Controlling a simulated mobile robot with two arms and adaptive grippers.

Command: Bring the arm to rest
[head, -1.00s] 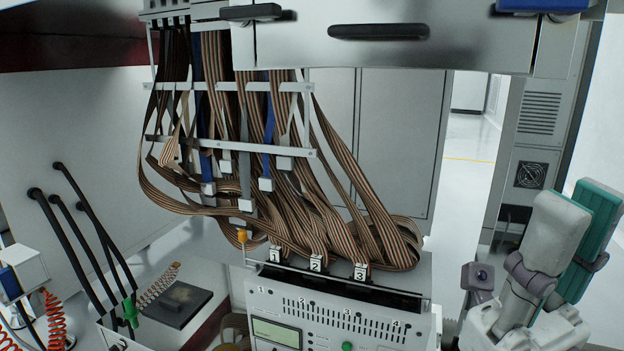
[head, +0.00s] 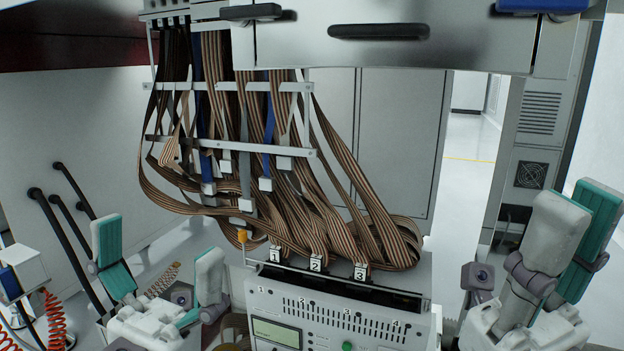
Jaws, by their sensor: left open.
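My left gripper (head: 158,238) is in the lower left of the head view. Its two fingers, white with teal pads, stand upright and wide apart with nothing between them. It is in front of the dark block and the black rods. My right gripper (head: 578,210) is upright at the right edge. Its near finger partly covers the far one, whose teal pad shows behind it, and I see nothing held between them. Both grippers are apart from the ribbon cables (head: 340,200) in the middle.
A grey instrument panel (head: 330,318) with numbered slots is at the bottom middle, below the cables. A metal beam (head: 390,45) crosses the top. Black rods (head: 62,230) and orange coiled hoses (head: 54,318) are at the left. Open floor (head: 465,180) shows behind, right of centre.

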